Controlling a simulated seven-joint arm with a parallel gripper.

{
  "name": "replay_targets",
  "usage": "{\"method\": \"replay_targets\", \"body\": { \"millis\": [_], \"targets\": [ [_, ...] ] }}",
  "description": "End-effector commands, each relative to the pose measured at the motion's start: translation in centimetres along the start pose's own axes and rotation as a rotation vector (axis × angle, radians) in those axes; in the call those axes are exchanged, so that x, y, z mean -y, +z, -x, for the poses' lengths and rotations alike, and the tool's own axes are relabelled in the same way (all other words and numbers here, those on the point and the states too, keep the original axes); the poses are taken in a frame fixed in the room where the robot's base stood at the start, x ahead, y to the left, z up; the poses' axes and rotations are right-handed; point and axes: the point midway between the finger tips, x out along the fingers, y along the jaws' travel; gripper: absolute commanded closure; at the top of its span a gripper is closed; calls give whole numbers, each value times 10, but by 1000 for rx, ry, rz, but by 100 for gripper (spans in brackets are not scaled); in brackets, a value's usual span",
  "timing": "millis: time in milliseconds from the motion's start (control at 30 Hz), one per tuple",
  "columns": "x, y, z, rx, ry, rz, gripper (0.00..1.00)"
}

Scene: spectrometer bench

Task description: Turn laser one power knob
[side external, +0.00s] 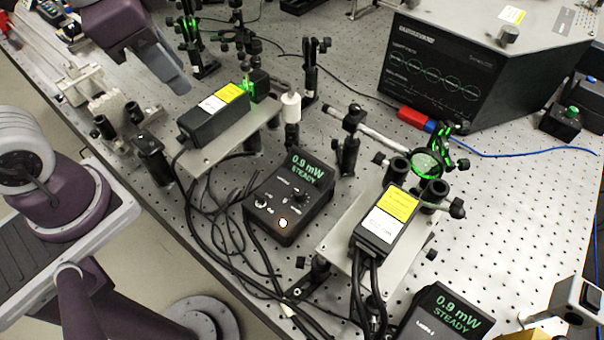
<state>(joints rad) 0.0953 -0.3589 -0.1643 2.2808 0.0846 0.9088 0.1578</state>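A black laser controller (290,205) stands mid-bench, its green display (308,167) reading "0.9 mW STEADY". Its sloped face carries a small dark knob (299,195), a silver switch or knob (262,203) and a lit round button (283,223). A second controller (445,315) at the bottom edge also reads "0.9 mW STEADY"; its lower part is cut off. I cannot read which one is laser one. A purple and grey end part of my arm (140,45) hangs at the upper left, well away from both controllers. Its fingertips cannot be made out.
Black laser heads (215,113) and (388,222) sit on metal plates with cables trailing toward the front. Optics posts (310,75) stand around them. A large black spectrometer (470,75) stands at the upper right. Bare perforated bench (530,195) shows at the right.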

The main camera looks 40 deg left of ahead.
Motion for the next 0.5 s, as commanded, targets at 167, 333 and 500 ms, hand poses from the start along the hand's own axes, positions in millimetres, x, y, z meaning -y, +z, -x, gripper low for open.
{"method": "replay_targets", "body": {
  "millis": [167,333,500],
  "targets": [
    [-68,-66,-57,134,133,-554,74],
    [-128,-87,-96,167,263,-851,74],
    [-147,-87,-114,172,302,-923,74]
  ]
}}
